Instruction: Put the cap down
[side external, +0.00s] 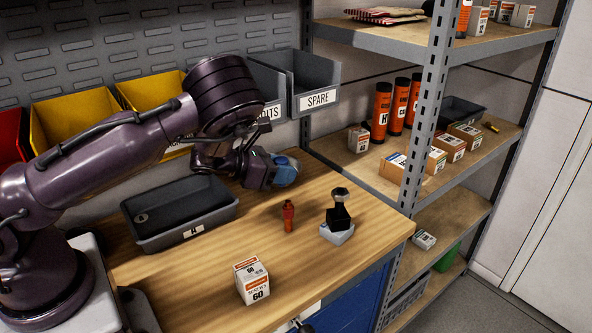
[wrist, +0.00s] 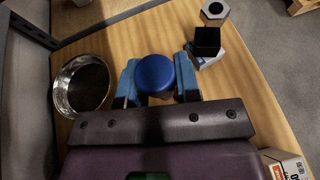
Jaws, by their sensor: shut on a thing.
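The round blue cap (wrist: 155,73) is between the two blue fingertips of my gripper (wrist: 156,82) in the wrist view, and the gripper is shut on it. In the side view my gripper (side external: 284,173) is over the back part of the wooden bench, to the right of the grey tray. There the cap is hard to tell from the blue fingers. Whether the cap touches the bench is not clear. A round metal bowl (wrist: 62,97) stands to the left of the gripper in the wrist view; I cannot make it out in the side view.
A grey tray (side external: 186,240) lies at left on the bench. A small red bottle (side external: 289,216), a black block (side external: 338,217) with a metal nut (side external: 340,194) on top, and a screw box (side external: 252,281) stand nearer the front. Bins (side external: 317,88) line the back. Bare wood lies between.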

